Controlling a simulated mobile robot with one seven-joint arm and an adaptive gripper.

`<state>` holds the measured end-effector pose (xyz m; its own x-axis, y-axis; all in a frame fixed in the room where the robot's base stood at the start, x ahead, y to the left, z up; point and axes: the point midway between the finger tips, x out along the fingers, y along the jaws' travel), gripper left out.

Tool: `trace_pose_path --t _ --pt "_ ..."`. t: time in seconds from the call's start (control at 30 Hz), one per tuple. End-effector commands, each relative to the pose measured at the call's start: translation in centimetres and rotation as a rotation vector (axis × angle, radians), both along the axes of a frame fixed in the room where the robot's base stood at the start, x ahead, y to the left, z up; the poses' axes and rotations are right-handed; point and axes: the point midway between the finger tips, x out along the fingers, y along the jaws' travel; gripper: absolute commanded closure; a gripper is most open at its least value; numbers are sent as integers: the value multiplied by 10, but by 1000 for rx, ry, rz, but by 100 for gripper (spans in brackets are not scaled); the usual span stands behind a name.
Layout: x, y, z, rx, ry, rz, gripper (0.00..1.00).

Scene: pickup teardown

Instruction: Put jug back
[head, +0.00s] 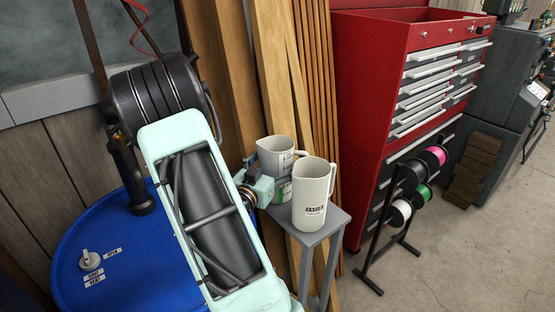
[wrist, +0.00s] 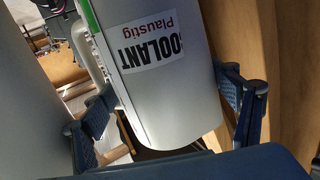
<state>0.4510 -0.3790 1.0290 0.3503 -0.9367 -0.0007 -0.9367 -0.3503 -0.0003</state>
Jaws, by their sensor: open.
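Two pale grey jugs show in the head view. In the wrist view a jug with a "COOLANT" label (wrist: 180,100) and a green stripe lies between the spread fingers of my gripper (wrist: 165,118). My gripper is open around it; contact cannot be told. In the head view my gripper is mostly hidden beside the rear jug.
A blue drum (head: 120,275) stands at the left. Wooden boards (head: 270,60) lean upright behind the stand. A red tool cabinet (head: 370,90) and a black rack with spools (head: 390,225) stand to the right. Floor at the lower right is clear.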

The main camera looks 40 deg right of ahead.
Motion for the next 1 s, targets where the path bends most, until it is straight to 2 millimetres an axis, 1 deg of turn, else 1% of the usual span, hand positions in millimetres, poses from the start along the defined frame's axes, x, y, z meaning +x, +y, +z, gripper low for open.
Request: trace_pose_path --t 0.13,0.17,0.27,0.5,0.7,0.83,1.0 --pt "0 0 5 0 0 0 19" --pt "-1 4 3 1 0 2 19" --pt "-6 22 1 2 1 5 19" --pt "-25 72 1 1 0 6 19" --pt "-37 102 2 0 0 3 19" --pt "-41 110 3 0 0 1 19" --pt "-42 113 3 0 1 0 19"
